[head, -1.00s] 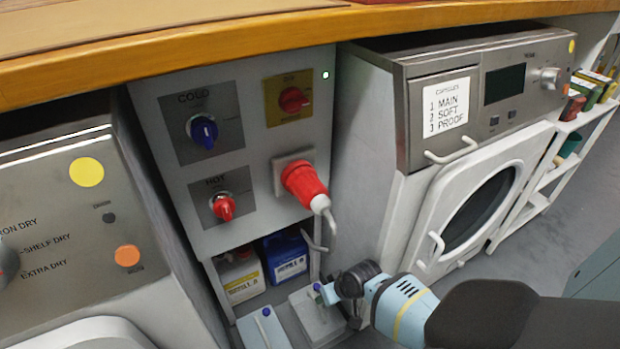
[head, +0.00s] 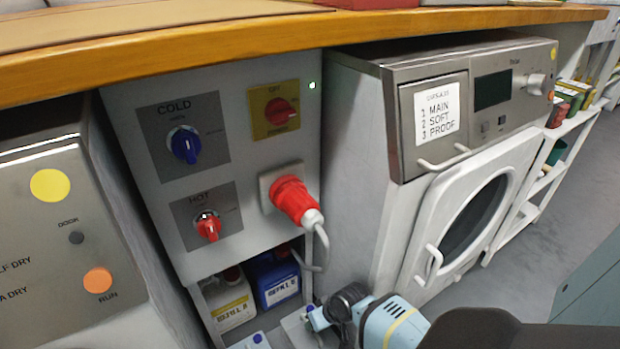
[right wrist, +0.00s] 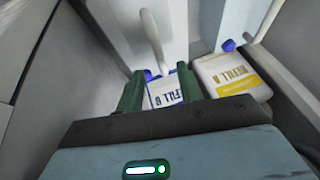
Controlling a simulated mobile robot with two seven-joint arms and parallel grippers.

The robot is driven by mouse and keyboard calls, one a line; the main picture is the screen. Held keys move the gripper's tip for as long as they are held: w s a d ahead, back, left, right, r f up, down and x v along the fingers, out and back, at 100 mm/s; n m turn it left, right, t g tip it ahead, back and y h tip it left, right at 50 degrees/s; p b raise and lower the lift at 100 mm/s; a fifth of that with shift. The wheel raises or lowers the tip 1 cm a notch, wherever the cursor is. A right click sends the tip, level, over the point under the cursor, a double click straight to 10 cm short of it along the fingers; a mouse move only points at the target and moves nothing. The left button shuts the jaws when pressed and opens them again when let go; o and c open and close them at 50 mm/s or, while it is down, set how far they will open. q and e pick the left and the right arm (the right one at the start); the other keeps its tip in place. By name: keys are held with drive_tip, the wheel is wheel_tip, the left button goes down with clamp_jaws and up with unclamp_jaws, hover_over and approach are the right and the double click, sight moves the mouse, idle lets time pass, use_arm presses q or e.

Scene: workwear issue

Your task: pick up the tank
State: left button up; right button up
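My left gripper is not in view.
A control box (head: 250,180) with knobs and a red plug (head: 295,200) stands above the bay; the plug's pale cable hangs near the canisters. A washer (head: 440,160) is on the right, a dryer (head: 60,230) on the left. A wooden counter (head: 250,40) overhangs them.

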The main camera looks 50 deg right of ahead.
sight(311, 335)
drive_tip(key=b+x, duration=0.2)
drive_tip(key=x, duration=0.1)
drive_tip(key=shift+w+f, duration=0.15)
drive_tip(key=shift+f, duration=0.05)
drive_tip(key=shift+w+f+b, duration=0.15)
drive_tip(key=shift+f+b, duration=0.2)
drive_tip(key=shift+b, duration=0.1)
drive_tip(key=shift+r, duration=0.1)
drive_tip(key=c, duration=0.7)
clamp_jaws()
